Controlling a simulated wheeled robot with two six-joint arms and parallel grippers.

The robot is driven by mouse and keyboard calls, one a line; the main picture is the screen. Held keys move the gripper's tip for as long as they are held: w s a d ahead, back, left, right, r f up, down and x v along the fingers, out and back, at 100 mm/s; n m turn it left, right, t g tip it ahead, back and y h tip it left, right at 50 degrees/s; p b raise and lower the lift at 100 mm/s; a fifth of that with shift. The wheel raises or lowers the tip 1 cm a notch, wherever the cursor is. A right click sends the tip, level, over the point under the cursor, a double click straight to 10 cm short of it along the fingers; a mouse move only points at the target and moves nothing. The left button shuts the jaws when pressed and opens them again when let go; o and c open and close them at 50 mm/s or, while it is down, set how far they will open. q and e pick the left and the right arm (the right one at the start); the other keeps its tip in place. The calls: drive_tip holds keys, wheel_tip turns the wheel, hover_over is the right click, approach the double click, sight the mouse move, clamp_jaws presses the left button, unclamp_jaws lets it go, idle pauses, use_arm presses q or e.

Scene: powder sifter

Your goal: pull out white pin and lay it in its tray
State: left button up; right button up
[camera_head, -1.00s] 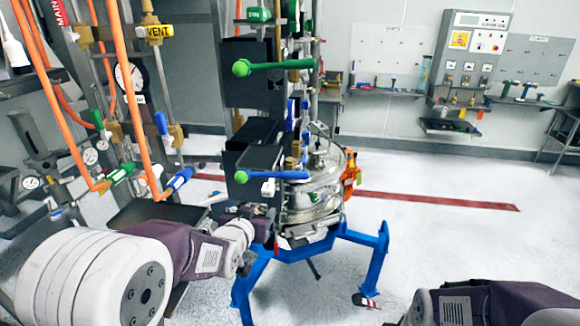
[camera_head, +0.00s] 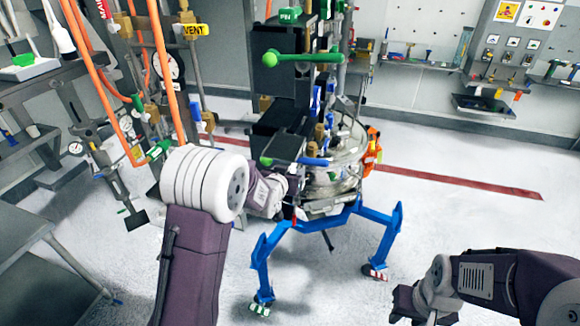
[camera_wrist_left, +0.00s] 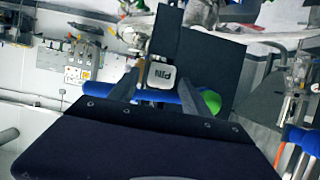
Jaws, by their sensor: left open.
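A white block lettered PIN (camera_wrist_left: 160,76) shows in the left wrist view, in the gap between the two dark fingers of my left gripper (camera_wrist_left: 165,90). The fingers stand apart around it; I cannot tell whether they touch it. In the head view my left gripper is at the front of the steel sifter (camera_head: 338,165), mostly hidden by my own arm, and the white pin cannot be made out there. My right gripper (camera_head: 402,303) is at the lower right, away from the sifter; its fingers are too unclear to read. I cannot tell which tray belongs to the pin.
A blue-handled lever (camera_head: 300,162) and a green-handled lever (camera_head: 290,57) jut out near the sifter. Blue legs (camera_head: 385,228) carry it. A shallow tray with a green front (camera_head: 28,68) lies on the left bench. A dark tray (camera_head: 484,105) hangs on the back wall.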

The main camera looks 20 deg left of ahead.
use_arm(q)
drive_tip(key=shift+w+a+f, duration=0.15)
drive_tip(key=shift+w, duration=0.15)
drive_tip(key=shift+s+d, duration=0.1)
drive_tip(key=shift+d, duration=0.2)
drive_tip(key=c, duration=0.4)
clamp_jaws()
drive_tip(key=shift+a, duration=0.1)
drive_tip(key=shift+s, duration=0.15)
drive_tip(key=shift+s+b, duration=0.7)
drive_tip(key=shift+s, duration=0.55)
drive_tip(key=shift+s, duration=0.2)
drive_tip(key=shift+s+a+b, duration=0.15)
drive_tip(key=shift+s+b, duration=0.75)
drive_tip(key=shift+s, duration=1.9)
